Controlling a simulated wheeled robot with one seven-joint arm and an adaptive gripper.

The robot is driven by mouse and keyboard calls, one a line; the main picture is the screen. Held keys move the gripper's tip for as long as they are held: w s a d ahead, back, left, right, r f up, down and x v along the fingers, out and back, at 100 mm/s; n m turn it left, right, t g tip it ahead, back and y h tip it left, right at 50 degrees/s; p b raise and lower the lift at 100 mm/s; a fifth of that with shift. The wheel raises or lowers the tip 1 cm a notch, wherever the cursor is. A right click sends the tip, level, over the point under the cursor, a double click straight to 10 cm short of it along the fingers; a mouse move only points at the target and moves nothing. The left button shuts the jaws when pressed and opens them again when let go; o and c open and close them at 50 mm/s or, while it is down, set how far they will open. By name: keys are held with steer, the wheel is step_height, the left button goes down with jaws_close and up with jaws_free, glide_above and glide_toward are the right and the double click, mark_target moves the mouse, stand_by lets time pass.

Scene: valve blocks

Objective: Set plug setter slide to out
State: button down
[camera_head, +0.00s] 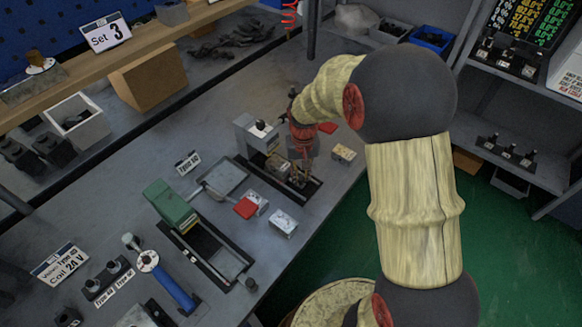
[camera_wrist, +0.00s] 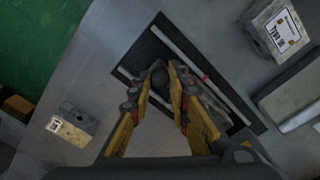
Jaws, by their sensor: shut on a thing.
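The plug setter has a black base (camera_head: 312,190) with metal rails and a grey upright housing (camera_head: 247,132). It lies under my gripper, and the base with its two rails (camera_wrist: 226,92) also shows in the wrist view. My gripper (camera_head: 297,178) reaches down over the rails. In the wrist view my gripper (camera_wrist: 160,75) has its yellow fingers closed around a dark rounded knob (camera_wrist: 158,72) that stands between the rails. The fingers and arm hide most of the slide, so its exact position along the rails cannot be told.
A green-topped fixture (camera_head: 170,205) with its own rails stands at the left. A grey tray (camera_head: 222,177), a red-topped block (camera_head: 250,205) and small labelled blocks (camera_head: 284,222) (camera_head: 343,153) lie around the setter. A shelf (camera_head: 90,65) runs along the back.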

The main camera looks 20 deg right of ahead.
steer(key=s+d, duration=0.1)
steer(key=s, duration=0.1)
steer(key=s+d+p, duration=0.1)
steer(key=s+d, duration=0.1)
steer(key=s, duration=0.1)
steer(key=s+d, duration=0.1)
steer(key=s, duration=0.1)
steer(key=shift+s+d+r+p, duration=0.1)
steer(key=shift+s+d+p, duration=0.15)
steer(key=shift+s+p, duration=0.15)
steer(key=shift+s+d, duration=0.15)
steer(key=shift+s, duration=0.2)
steer(key=c, duration=1.8)
jaws_free()
steer(key=shift+s+d, duration=0.1)
steer(key=shift+s, duration=0.05)
steer(key=shift+o, duration=0.7)
steer(key=shift+r, duration=0.3)
step_height(320, 180, up, 11)
